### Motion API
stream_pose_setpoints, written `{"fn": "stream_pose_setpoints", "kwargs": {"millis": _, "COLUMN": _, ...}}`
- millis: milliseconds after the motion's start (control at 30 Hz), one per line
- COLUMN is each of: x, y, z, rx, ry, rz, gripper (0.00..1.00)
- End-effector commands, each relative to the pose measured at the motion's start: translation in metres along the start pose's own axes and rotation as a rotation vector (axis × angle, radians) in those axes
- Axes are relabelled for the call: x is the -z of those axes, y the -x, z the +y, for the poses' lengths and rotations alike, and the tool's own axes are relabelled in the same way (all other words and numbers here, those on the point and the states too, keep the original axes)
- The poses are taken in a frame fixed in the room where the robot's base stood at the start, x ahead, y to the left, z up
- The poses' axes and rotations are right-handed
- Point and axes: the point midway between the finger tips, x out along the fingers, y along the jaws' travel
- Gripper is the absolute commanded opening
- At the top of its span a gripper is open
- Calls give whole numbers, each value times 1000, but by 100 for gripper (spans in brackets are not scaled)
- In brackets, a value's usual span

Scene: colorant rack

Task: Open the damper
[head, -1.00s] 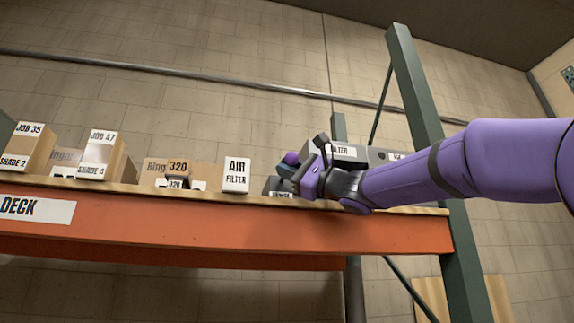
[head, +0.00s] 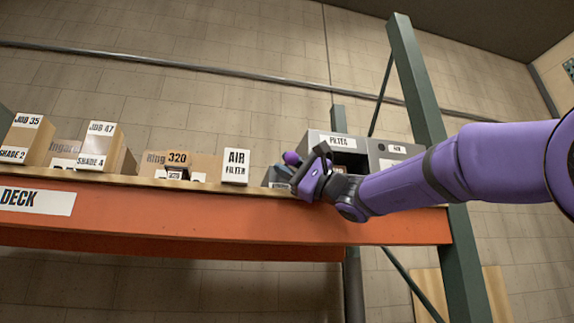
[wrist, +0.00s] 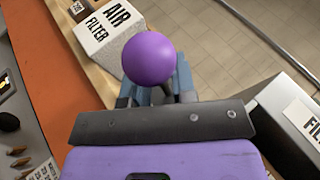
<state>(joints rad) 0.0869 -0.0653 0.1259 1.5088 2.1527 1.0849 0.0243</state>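The damper's purple ball knob (wrist: 149,60) sits on a short dark stem, and it also shows in the head view (head: 291,158). A small grey housing (head: 272,177) with a white label is beside it on the shelf; the label is too small to read. My gripper (wrist: 157,88) has a blue-grey finger on each side of the stem, closed in around the knob. The knob partly hides the fingertips in the wrist view. In the head view my gripper (head: 287,172) is at the knob, just above the shelf edge.
A white air filter box (head: 236,167) stands close on the left. A grey unit labelled FILTER (head: 325,137), with a dark opening, stands behind my wrist on the right. Cartons (head: 100,148) line the orange-fronted shelf (head: 200,221); a green post (head: 415,85) rises at its right end.

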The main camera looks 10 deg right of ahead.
Motion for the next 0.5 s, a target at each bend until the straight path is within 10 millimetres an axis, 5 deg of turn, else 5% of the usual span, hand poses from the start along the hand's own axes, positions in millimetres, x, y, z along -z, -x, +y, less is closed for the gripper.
{"fn": "stream_pose_setpoints", "kwargs": {"millis": 500, "x": 0, "y": 16, "z": -1, "rx": 1, "ry": 3, "rz": 2, "gripper": 36}}
